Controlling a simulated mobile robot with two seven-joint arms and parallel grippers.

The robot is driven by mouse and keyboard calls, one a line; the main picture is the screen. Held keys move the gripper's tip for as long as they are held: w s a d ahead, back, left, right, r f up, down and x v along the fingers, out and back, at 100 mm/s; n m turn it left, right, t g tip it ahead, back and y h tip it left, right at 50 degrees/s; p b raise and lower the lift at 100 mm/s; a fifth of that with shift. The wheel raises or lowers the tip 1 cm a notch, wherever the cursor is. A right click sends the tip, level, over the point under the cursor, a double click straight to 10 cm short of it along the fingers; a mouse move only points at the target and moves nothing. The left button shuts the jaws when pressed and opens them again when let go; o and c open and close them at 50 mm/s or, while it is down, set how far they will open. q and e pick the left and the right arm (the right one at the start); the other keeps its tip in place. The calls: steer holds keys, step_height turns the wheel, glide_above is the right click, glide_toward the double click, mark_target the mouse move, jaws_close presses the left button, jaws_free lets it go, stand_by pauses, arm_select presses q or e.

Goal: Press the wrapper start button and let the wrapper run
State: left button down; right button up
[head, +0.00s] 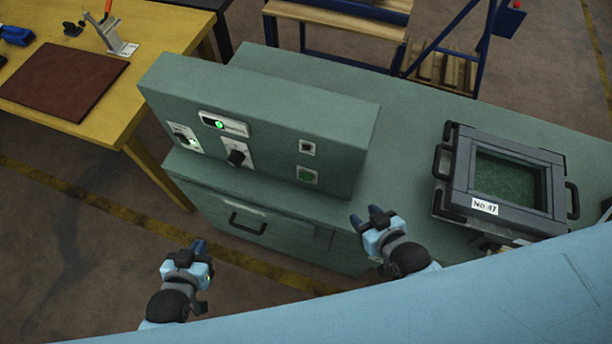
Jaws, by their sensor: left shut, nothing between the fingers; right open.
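A green control box (255,110) stands on a green cabinet. A square green button (307,176), which may be the wrapper start button, is low on the right of its front face. A small dark switch (307,147) is above it. To the left are a black knob (236,157), a display with a lit green spot (222,124) and a gauge (184,138). My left gripper (196,250) is shut and empty, in front of the cabinet and apart from the panel. My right gripper (368,217) is open and empty, below and right of the green button, touching nothing visible.
A dark frame labelled No 47 (462,185) with handles sits on the right of the cabinet top (410,130). A yellow workbench (150,65) with a brown mat (65,82) stands at left. A cabinet drawer handle (247,223) sticks out below the panel.

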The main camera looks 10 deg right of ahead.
jaws_close()
stand_by(1.8)
